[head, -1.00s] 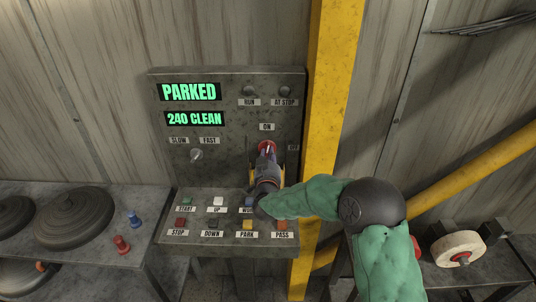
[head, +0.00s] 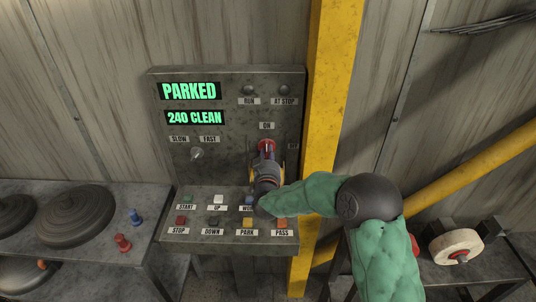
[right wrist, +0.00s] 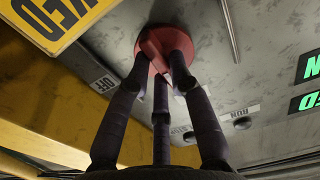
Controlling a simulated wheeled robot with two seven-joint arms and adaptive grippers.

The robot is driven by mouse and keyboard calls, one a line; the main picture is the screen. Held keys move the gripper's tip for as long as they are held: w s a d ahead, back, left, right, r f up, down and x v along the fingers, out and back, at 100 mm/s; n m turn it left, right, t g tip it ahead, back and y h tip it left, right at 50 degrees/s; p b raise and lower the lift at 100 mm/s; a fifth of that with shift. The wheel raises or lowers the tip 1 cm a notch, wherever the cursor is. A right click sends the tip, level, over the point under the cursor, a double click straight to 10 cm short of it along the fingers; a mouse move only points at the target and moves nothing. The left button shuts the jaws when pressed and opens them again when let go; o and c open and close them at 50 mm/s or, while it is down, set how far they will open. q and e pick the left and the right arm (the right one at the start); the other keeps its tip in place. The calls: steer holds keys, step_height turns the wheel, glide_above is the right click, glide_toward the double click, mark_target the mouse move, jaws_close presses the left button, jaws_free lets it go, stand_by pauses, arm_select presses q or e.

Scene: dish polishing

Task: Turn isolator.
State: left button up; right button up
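The isolator is a red rotary handle (head: 267,146) on the right of the grey control panel, just below the ON label (head: 266,126). The OFF label is to its right, partly hidden. My right gripper (head: 266,160) is in front of the isolator and covers most of it in the head view. In the right wrist view, the dark fingers of the right gripper (right wrist: 160,65) converge on the red isolator handle (right wrist: 152,42), with fingertips against both its sides. The handle's exact angle is hard to tell. My left gripper is not in view.
The panel (head: 225,160) shows PARKED and 240 CLEAN, with a SLOW/FAST knob (head: 197,154) and several buttons below, close under my right wrist. A yellow post (head: 330,110) stands just right. Benches stand at both sides.

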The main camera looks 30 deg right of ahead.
steer(key=shift+o, duration=1.3)
steer(key=shift+s, duration=0.1)
steer(key=v, duration=1.2)
steer(key=shift+f, duration=0.15)
